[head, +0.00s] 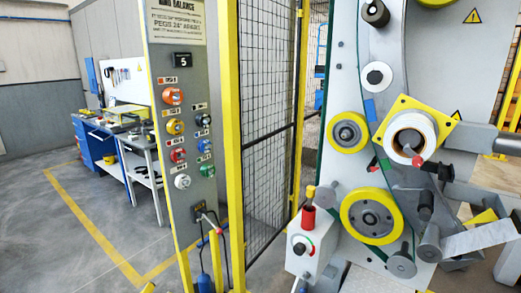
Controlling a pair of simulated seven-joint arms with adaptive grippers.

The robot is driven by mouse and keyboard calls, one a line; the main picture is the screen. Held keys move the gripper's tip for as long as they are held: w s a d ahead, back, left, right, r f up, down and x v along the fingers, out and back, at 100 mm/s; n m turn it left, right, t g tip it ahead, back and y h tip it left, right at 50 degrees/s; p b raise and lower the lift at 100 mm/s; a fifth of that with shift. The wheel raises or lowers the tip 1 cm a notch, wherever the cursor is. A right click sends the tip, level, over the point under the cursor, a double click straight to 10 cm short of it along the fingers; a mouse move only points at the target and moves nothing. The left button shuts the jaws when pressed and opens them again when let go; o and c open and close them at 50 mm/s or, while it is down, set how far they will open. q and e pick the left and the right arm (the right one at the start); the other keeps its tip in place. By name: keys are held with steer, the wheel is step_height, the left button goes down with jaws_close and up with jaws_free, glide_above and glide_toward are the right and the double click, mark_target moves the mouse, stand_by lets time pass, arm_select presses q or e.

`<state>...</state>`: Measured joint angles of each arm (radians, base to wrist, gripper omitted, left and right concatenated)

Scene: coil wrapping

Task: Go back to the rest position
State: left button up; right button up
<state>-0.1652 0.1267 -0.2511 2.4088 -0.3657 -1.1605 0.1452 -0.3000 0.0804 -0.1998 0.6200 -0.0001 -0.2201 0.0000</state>
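Neither of my grippers can be made out in the head view. The coil wrapping machine (345,95) fills the right side. A white roll (408,136) sits on its yellow square plate, with a yellow-rimmed roller (348,132) to the left and a larger yellow-rimmed wheel (371,216) below. A control panel (182,130) with several coloured knobs and buttons stands upright left of centre, with a small dark display reading 5 (182,60) near its top. A pale control box (309,244) with a knob and a red cylinder (308,219) on top is at the lower middle.
A yellow post (231,130) and a black mesh fence (265,110) stand between panel and machine. A blue and grey workbench (100,140) is at the back left. The grey floor (60,240) at the lower left is clear, with a yellow line (95,232) across it.

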arm_select(q)
steer(key=s+a+f+m+g, duration=0.1)
steer(key=s+a+f+g, duration=0.25)
steer(key=s+f, duration=0.6)
steer(key=s+a+f+m+g, duration=0.1)
steer(key=s+a+f+g, duration=0.1)
steer(key=s+f+g, duration=0.55)
steer(key=s+d+f+h, duration=0.1)
steer(key=s+d+f, duration=0.15)
steer(key=f, duration=0.95)
steer(key=s+d+f+h, duration=0.2)
steer(key=s+f, duration=0.1)
steer(key=f, duration=0.9)
steer(key=s+d+f+h, duration=0.1)
steer(key=s+d+f, duration=0.1)
steer(key=f, duration=1)
steer(key=s+f+n+g+h, duration=0.1)
steer(key=s+f+n+g, duration=0.2)
steer(key=s+f, duration=1.4)
steer(key=s, duration=0.3)
steer(key=shift+s+a+f+n, duration=0.15)
steer(key=shift+s+a+n, duration=0.15)
steer(key=shift+s, duration=0.1)
